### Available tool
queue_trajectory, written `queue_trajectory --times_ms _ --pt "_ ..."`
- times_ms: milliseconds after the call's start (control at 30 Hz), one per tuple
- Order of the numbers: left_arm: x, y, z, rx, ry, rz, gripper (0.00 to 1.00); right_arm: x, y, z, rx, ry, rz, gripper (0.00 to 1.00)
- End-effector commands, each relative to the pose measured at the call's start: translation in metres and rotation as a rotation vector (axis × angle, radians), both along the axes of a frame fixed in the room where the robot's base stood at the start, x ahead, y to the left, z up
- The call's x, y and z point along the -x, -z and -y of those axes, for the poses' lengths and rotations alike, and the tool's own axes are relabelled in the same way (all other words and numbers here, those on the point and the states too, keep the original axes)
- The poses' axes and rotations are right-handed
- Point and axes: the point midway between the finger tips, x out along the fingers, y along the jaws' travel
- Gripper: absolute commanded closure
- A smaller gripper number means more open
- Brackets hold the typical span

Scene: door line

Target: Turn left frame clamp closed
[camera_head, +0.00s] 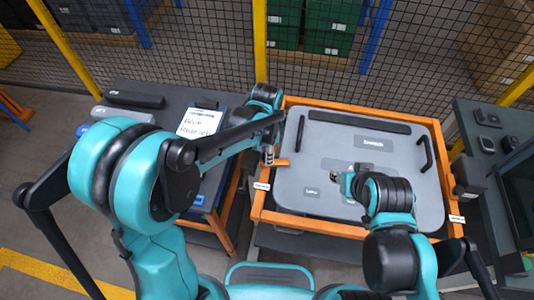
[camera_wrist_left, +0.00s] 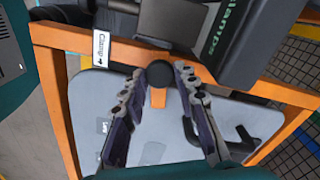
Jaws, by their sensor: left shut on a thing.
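The left frame clamp (camera_head: 281,162) has an orange lever at the left side of the orange frame (camera_head: 258,205). In the head view the lever points right, over the edge of the grey door panel (camera_head: 330,145). My left gripper (camera_head: 269,156) comes down on the clamp. In the left wrist view its two fingers (camera_wrist_left: 160,76) lie on either side of the clamp's round black knob (camera_wrist_left: 160,73), with the orange lever (camera_wrist_left: 158,98) between them. It is shut on the clamp. My right gripper (camera_head: 347,182) is over the panel's lower middle; its fingers are too small to read.
The panel has a black handle (camera_head: 424,154) on its right. A dark table (camera_head: 150,95) with a white note (camera_head: 200,122) stands left of the frame. A dark console (camera_head: 490,130) stands at the right. A mesh fence (camera_head: 215,45) runs behind.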

Motion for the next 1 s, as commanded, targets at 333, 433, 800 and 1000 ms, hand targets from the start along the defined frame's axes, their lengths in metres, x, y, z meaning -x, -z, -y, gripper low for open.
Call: queue_trajectory --times_ms 333,433,800,1000 --pt "0.0000 0.0000 -0.0005 -0.001 0.175 0.000 1.00 0.0000 0.0016 0.0000 0.000 0.000 0.000 0.60" --pt "-0.0001 -0.0001 -0.0006 -0.001 0.200 0.000 1.00 0.0000 0.0017 0.0000 0.000 0.000 0.000 0.60" --pt "-0.0003 -0.0002 -0.0005 -0.001 0.225 0.001 1.00 0.0000 0.0017 0.0000 0.000 0.000 0.000 0.60" --pt "-0.0004 -0.0003 -0.0006 -0.001 0.224 0.001 0.65 0.0000 0.0017 0.0000 0.000 0.000 0.000 0.60"
